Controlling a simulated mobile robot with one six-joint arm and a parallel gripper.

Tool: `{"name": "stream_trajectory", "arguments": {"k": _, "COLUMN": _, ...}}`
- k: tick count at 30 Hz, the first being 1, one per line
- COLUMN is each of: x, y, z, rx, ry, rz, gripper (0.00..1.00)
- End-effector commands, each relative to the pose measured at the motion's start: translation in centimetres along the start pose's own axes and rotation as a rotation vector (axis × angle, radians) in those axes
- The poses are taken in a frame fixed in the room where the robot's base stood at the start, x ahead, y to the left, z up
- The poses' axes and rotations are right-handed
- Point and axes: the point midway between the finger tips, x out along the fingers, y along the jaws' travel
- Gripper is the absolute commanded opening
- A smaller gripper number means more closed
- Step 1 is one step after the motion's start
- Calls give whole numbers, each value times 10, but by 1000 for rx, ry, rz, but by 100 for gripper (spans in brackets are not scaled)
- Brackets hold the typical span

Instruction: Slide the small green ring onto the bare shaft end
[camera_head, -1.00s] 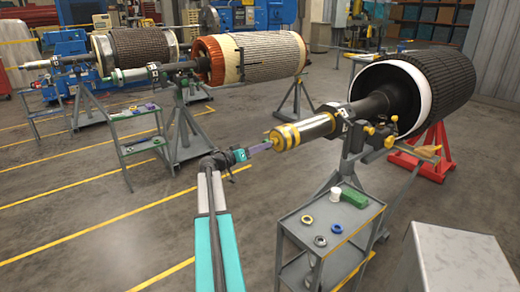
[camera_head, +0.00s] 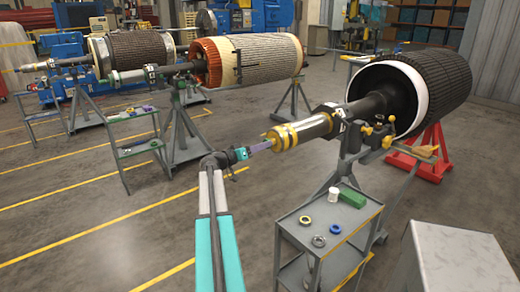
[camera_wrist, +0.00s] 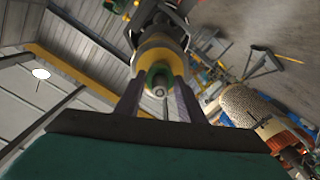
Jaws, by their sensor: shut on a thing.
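My gripper (camera_head: 270,143) points at the free end of the shaft (camera_head: 312,128), a horizontal metal shaft with yellow bands on the right-hand rotor. In the wrist view, the two fingers of my gripper (camera_wrist: 158,100) stand on either side of the small green ring (camera_wrist: 151,74), and they are shut on it. The round shaft tip (camera_wrist: 160,91) shows inside the ring's outline, with a yellow band (camera_wrist: 155,52) behind. I cannot tell whether the ring is around the shaft or just in front of it. In the head view the ring is too small to make out.
A grey cart (camera_head: 290,226) below the shaft carries several loose rings, a white cup (camera_head: 334,194) and a green block (camera_head: 352,197). The stand (camera_head: 352,150) holds the shaft. A pale cabinet (camera_head: 455,262) is at the lower right. Open floor lies to the left.

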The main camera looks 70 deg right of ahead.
Motion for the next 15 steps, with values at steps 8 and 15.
{"name": "stream_trajectory", "arguments": {"k": 8, "x": 1, "y": 0, "z": -1, "rx": 0, "ry": 1, "rz": 0, "gripper": 16}}
{"name": "stream_trajectory", "arguments": {"k": 15, "x": 1, "y": 0, "z": -1, "rx": 0, "ry": 1, "rz": 0, "gripper": 40}}
